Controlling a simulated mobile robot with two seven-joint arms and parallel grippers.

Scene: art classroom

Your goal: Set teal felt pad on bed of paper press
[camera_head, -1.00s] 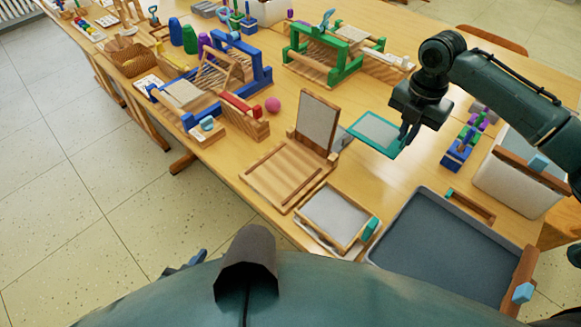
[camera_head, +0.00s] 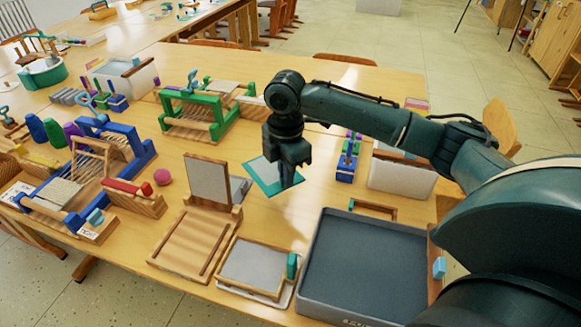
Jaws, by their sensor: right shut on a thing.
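What looks like the paper press is a hinged wooden stand with a bare slatted bed (camera_head: 190,243) and a raised grey-faced lid (camera_head: 208,181). The pad is apart from the bed. My left gripper is not in view.
A framed screen (camera_head: 253,265) lies right of the bed, next to a grey tray (camera_head: 365,265). Blue (camera_head: 118,142) and green (camera_head: 200,120) frames, a pink ball (camera_head: 162,177) and a white bin (camera_head: 400,177) stand around.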

